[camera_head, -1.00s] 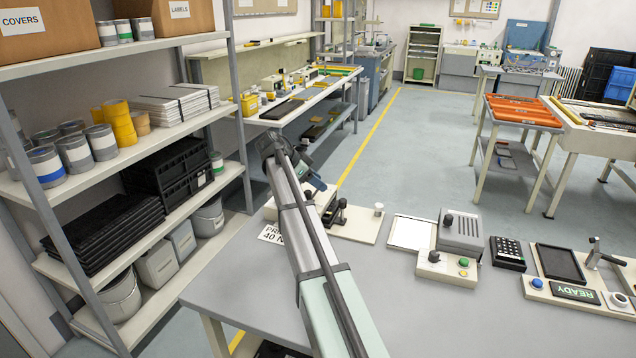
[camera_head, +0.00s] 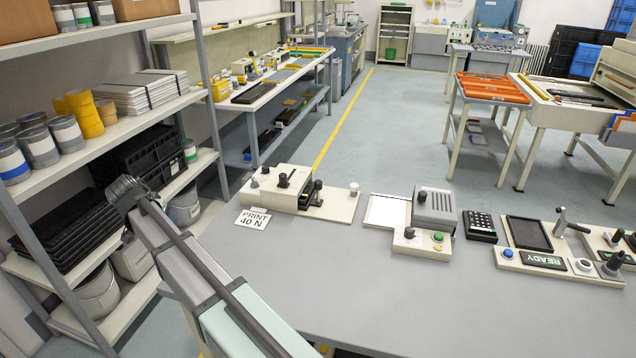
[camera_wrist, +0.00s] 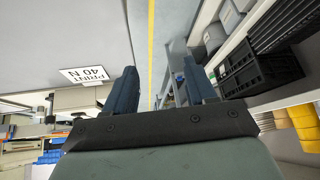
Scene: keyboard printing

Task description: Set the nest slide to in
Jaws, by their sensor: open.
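The pictures do not clearly show which part is the nest slide. A cream pad-printer-like unit (camera_head: 335,207) with black knobs and a dark slot stands at the table's left rear. A black knob (camera_head: 318,185) stands upright at its front right, and a pale knob (camera_head: 354,188) stands on the right end of its base. My gripper shows in the wrist view (camera_wrist: 162,88) with two blue fingers wide apart and nothing between them. In the head view my arm's end is left of the table, in front of the shelves, apart from the unit. Its fingertips are hidden there.
To the right are a white plate (camera_head: 386,211), a grey box (camera_head: 435,207), a button box (camera_head: 421,246), a keypad (camera_head: 481,226) and a READY display (camera_head: 543,260). The grey table front (camera_head: 400,300) is clear.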

